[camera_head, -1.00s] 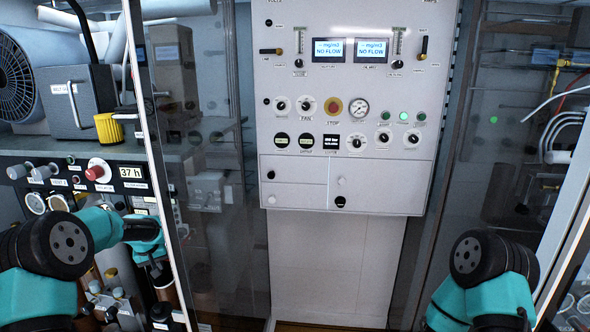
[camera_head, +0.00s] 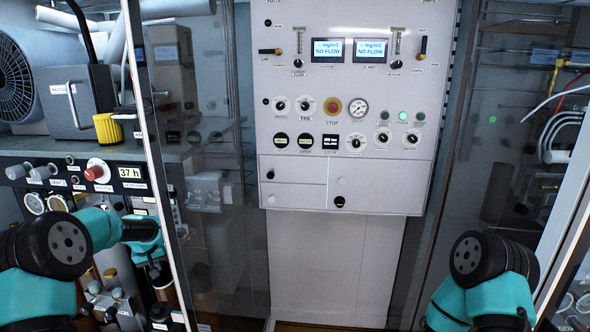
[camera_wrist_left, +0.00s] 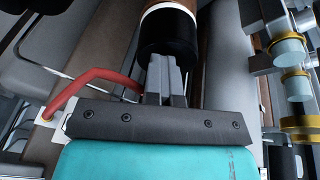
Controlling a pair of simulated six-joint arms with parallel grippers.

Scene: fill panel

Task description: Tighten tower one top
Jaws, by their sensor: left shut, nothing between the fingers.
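A brown cylinder with a white ring and a black end cap, which looks like one of the towers, shows at the top of the left wrist view (camera_wrist_left: 170,35). I cannot tell which tower it is. My left gripper (camera_wrist_left: 166,62) is shut and empty, its grey fingertips at the black cap; whether they touch is unclear. In the head view my left arm reaches behind the clear door's edge, where part of a brown cylinder (camera_head: 168,295) shows below my wrist. My right arm shows at the lower right; its gripper is out of view.
A red curved tube (camera_wrist_left: 85,88) runs close beside the gripper. Brass-ringed fittings (camera_wrist_left: 297,82) stand to the right in the wrist view. A white control panel (camera_head: 300,170) fills the middle, and the clear door's edge (camera_head: 160,130) stands close to my left arm. The space below the panel is free.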

